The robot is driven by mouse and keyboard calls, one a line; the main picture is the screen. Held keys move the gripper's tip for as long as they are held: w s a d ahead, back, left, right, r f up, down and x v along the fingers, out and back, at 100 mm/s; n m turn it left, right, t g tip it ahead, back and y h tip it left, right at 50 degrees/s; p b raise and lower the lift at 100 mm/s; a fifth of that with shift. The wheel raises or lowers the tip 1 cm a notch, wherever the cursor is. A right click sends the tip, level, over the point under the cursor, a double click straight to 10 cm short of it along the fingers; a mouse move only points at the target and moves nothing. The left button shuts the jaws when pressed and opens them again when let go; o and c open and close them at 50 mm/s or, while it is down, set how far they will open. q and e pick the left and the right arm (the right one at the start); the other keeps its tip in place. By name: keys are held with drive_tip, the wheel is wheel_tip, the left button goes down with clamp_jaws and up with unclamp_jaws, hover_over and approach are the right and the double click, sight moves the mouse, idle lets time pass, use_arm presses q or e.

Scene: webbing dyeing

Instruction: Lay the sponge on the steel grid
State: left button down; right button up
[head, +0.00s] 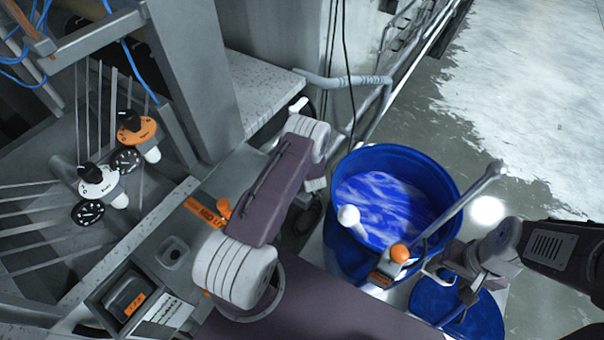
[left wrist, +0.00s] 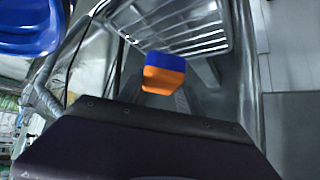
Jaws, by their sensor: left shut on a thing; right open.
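The sponge (left wrist: 163,73), blue on one side and orange on the other, shows in the left wrist view just beyond the dark edge of my left gripper (left wrist: 164,108). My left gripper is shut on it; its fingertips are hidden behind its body. The steel grid (left wrist: 188,42), with parallel bars in a metal frame, lies beyond the sponge. The sponge appears apart from the bars, but I cannot tell its height. In the head view neither sponge nor grid can be made out. My right gripper (head: 447,274) is open near the blue drum.
The blue drum (head: 446,183) holds blue liquid with pale foam. A round blue lid (head: 480,318) lies below my right gripper. Grey rails (head: 345,81) stand behind my left arm. Orange and white knobbed devices (head: 137,134) are at the left. Wet floor lies at the upper right.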

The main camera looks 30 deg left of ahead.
use_arm(q)
wheel_tip(320, 180, down, 4)
drive_tip(key=shift+d+r+p, duration=0.1)
drive_tip(key=shift+r+p, duration=0.05)
drive_tip(key=shift+p, duration=0.15)
drive_tip(key=shift+f, duration=0.2)
drive_tip(key=shift+f+b, duration=0.2)
drive_tip(key=shift+b, duration=0.1)
drive_tip(key=c, duration=0.8)
unclamp_jaws()
drive_tip(key=shift+o, duration=0.2)
drive_tip(key=shift+r, duration=0.15)
